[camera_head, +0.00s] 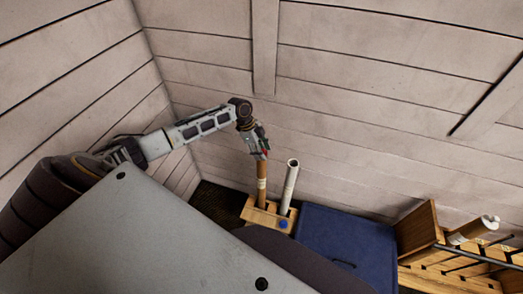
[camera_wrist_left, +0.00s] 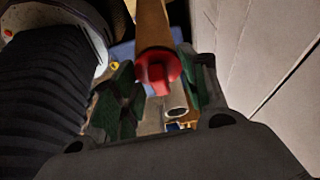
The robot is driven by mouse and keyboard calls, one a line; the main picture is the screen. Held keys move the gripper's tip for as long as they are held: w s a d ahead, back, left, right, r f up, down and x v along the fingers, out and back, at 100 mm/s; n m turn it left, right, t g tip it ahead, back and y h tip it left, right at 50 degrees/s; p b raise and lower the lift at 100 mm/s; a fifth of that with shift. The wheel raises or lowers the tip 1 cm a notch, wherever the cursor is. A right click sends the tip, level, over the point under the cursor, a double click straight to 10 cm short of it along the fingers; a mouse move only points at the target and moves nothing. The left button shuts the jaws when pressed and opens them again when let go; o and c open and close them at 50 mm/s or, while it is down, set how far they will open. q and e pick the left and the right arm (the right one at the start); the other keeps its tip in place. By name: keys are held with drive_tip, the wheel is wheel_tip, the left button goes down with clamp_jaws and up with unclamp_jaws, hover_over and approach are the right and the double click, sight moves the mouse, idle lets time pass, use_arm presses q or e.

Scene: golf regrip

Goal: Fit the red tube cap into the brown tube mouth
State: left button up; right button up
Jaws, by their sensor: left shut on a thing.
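The brown tube (camera_head: 262,184) stands upright in a wooden rack (camera_head: 262,215). My left gripper (camera_head: 262,153) is at its top end, shut on the red tube cap (camera_head: 265,152). In the left wrist view the cap (camera_wrist_left: 158,76) lies between the green-padded fingers (camera_wrist_left: 160,95), in line with the near end of the brown tube (camera_wrist_left: 152,25). The cap's flange hides the tube mouth, so I cannot tell how deep the cap sits. My right gripper is not in view.
A white tube (camera_head: 289,185) with an open mouth stands close right of the brown tube. A blue box (camera_head: 345,245) is right of the rack. A wooden rack with a rolled item (camera_head: 472,230) is at far right. Plank walls are behind.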

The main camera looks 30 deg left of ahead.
use_arm(q)
drive_tip(key=shift+f, duration=0.35)
drive_tip(key=o, duration=0.8)
drive_tip(key=shift+v, duration=6)
